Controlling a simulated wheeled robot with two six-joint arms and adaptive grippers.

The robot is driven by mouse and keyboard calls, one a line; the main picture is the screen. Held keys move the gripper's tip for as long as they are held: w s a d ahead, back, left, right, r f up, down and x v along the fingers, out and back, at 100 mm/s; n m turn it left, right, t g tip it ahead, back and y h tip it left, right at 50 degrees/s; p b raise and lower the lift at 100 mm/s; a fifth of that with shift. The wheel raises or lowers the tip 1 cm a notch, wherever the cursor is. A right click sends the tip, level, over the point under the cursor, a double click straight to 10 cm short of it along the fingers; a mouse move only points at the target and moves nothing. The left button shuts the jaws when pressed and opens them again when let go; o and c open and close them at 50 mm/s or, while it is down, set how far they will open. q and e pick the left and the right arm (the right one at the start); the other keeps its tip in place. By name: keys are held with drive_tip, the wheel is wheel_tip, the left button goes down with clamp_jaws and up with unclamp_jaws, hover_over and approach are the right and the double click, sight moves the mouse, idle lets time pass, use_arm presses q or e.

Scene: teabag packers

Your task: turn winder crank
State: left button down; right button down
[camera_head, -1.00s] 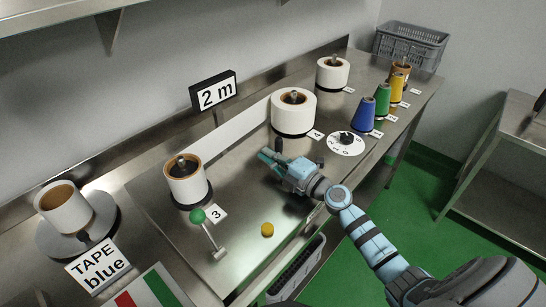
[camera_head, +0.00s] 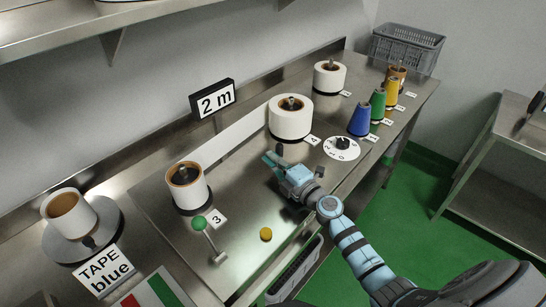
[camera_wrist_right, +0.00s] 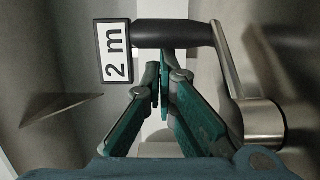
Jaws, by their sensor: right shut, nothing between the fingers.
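The winder crank shows in the right wrist view: a black grip (camera_wrist_right: 175,33) lies sideways, joined by a bent metal arm (camera_wrist_right: 228,65) to a round metal hub (camera_wrist_right: 262,122). My right gripper (camera_wrist_right: 160,78) is shut and empty, its fingertips just below the black grip in that picture; I cannot tell whether they touch it. In the head view my right gripper (camera_head: 269,159) is over the steel bench, and a small dark part, probably the crank grip (camera_head: 281,149), shows right behind its fingers. The rest of the crank is mostly hidden there. My left gripper is not in view.
On the bench stand white rolls (camera_head: 290,118), blue (camera_head: 360,120), green and yellow cones, and a dial (camera_head: 342,148). A green-knobbed lever (camera_head: 199,223) and yellow button (camera_head: 266,234) are nearer. A "2 m" sign (camera_head: 213,98) is behind; a shelf (camera_head: 150,12) hangs above.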

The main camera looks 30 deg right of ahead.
drive_tip(key=shift+a+p, duration=0.3)
drive_tip(key=shift+a, duration=0.15)
drive_tip(key=a, duration=0.1)
drive_tip(key=a+p, duration=0.1)
drive_tip(key=a, duration=0.1)
drive_tip(key=shift+w+r, duration=0.15)
drive_tip(key=s, duration=0.3)
drive_tip(key=s+d, duration=0.1)
drive_tip(key=s, duration=0.2)
drive_tip(key=s+d, duration=0.1)
drive_tip(key=s, duration=0.2)
drive_tip(key=shift+s+d+f+b, duration=0.2)
drive_tip(key=shift+s+d+b, duration=0.1)
drive_tip(key=shift+s, duration=0.1)
drive_tip(key=shift+a, duration=0.15)
drive_tip(key=shift+w, duration=0.1)
